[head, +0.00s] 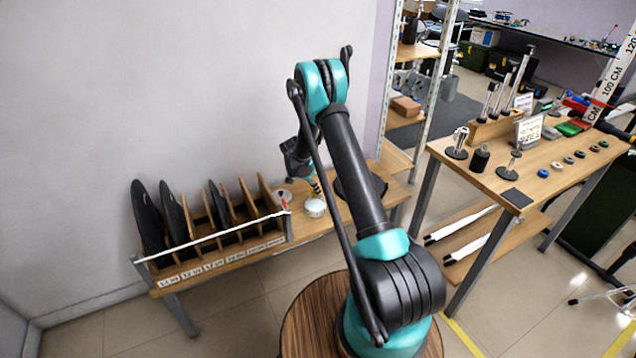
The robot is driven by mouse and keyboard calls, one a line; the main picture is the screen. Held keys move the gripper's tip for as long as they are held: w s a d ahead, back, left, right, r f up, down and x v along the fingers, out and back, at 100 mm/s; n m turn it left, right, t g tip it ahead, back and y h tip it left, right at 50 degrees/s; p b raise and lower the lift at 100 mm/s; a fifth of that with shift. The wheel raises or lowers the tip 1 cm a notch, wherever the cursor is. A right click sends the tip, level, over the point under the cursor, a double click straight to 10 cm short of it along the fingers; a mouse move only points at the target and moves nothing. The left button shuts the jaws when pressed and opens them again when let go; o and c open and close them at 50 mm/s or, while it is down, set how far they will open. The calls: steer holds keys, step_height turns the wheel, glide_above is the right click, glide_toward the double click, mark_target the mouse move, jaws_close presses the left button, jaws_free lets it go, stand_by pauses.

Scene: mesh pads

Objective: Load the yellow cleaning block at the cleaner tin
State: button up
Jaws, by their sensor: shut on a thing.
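My gripper (315,187) is small in the head view, at the end of my arm, low over the far wooden bench. It is shut on a small yellow and dark piece, which I take to be the yellow cleaning block; the fingers and arm hide most of it. A small round white tin (315,208), which looks like the cleaner tin, stands on the bench just below the gripper. I cannot tell whether the block touches the tin.
A labelled wooden rack (215,238) with several dark round pads stands left of the tin. A dark disc (345,186) lies on the bench, partly behind my arm. A side table (530,185) at right holds metal fittings and small discs.

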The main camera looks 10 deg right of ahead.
mark_target(315, 196)
steer(key=shift+f, duration=2.7)
steer(key=shift+f, duration=0.45)
steer(key=shift+r, duration=0.1)
steer(key=shift+r, duration=3.45)
